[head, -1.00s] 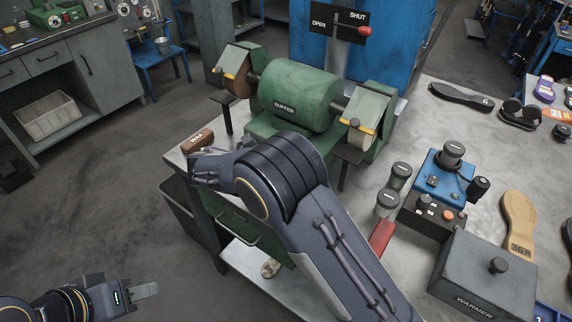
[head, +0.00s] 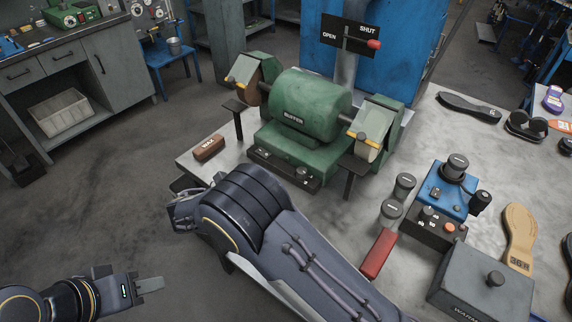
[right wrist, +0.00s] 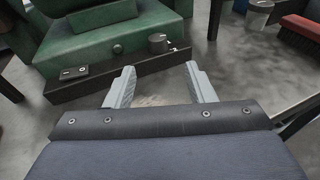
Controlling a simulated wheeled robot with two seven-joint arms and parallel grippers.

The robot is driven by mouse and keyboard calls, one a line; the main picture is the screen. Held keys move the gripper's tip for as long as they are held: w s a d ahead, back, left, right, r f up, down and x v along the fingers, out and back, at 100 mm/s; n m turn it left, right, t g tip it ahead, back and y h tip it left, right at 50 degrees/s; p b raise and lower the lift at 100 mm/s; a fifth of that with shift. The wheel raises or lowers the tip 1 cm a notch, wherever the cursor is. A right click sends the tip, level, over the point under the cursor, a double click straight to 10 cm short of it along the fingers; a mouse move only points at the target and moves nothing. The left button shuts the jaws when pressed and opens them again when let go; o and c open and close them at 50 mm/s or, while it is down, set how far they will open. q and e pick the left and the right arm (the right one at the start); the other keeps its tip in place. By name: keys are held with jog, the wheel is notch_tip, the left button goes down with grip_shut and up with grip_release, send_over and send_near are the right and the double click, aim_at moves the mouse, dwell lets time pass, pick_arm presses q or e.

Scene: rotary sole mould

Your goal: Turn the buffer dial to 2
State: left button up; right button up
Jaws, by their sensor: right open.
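The green buffer (head: 312,105) stands on the bench's left end. A dark panel runs along its base front. The buffer dial, a small black knob (head: 302,173), is near the panel's right end. In the right wrist view the dial (right wrist: 158,43) is a round knob with a light mark beside it; I cannot read its number. My right gripper (right wrist: 157,87) is open and empty, its fingers apart and short of the panel, the dial beyond the gap. My right arm hides these fingers in the head view. My left gripper (head: 150,285) is low at the left, away from the bench, its opening unclear.
A switch (right wrist: 75,72) sits on the panel left of the dial. A WAX block (head: 209,147) lies left of the buffer. Right are a red-handled brush (head: 379,253), a blue device (head: 447,188) and a grey warmer (head: 482,275). An OPEN/SHUT lever sign (head: 348,38) stands behind.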

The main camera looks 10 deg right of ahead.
aim_at(298, 174)
jog(key=s+n+t+p, duration=0.2)
jog(key=t, duration=0.1)
jog(key=s+n+t+p, duration=0.1)
jog(key=p, duration=0.1)
jog(key=shift+s+a+f, duration=0.25)
jog(key=shift+s+f, duration=0.1)
jog(key=shift+f, duration=0.05)
jog(key=shift+d+f+n+t, duration=0.1)
jog(key=shift+f+n+t, duration=0.1)
jog(key=shift+n+t, duration=0.1)
jog(key=shift+w+d, duration=0.25)
jog(key=shift+d, duration=0.05)
jog(key=p+x, duration=0.1)
jog(key=x, duration=0.2)
jog(key=p+x, duration=0.1)
jog(key=x, duration=0.3)
jog(key=p+x, duration=0.1)
jog(key=x, duration=0.2)
jog(key=shift+w+d+f+p, duration=0.25)
jog(key=shift+w+p, duration=0.05)
jog(key=shift+w, duration=0.1)
pick_arm(q)
notch_tip(298, 174, up, 10)
